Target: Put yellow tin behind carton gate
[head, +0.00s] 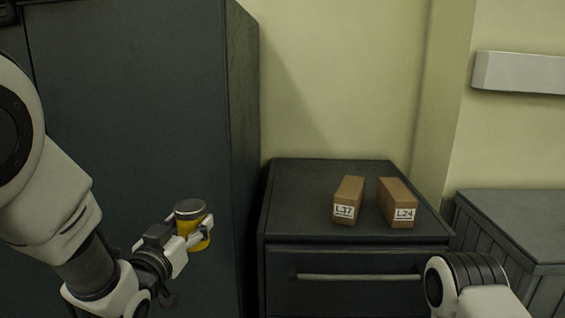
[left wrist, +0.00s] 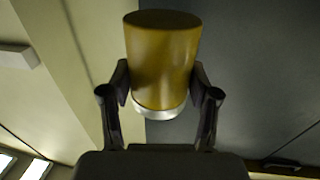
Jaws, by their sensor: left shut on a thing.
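The yellow tin (head: 191,226) with a grey lid is held in my left gripper (head: 197,238), in front of the dark cabinet and left of the drawer unit. In the left wrist view the tin (left wrist: 162,60) sits between both fingers of the gripper (left wrist: 160,97). Two brown cartons stand side by side on the drawer unit's top: the carton labelled L37 (head: 349,194) on the left and the carton labelled L24 (head: 396,197) on the right. A narrow gap lies between them. My right arm shows at the lower right, but its gripper is out of view.
The dark drawer unit (head: 300,190) has free top behind and left of the cartons. A tall dark cabinet (head: 140,90) stands left of it. A grey ribbed bin (head: 520,215) is at right. A pale wall box (head: 520,73) hangs above it.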

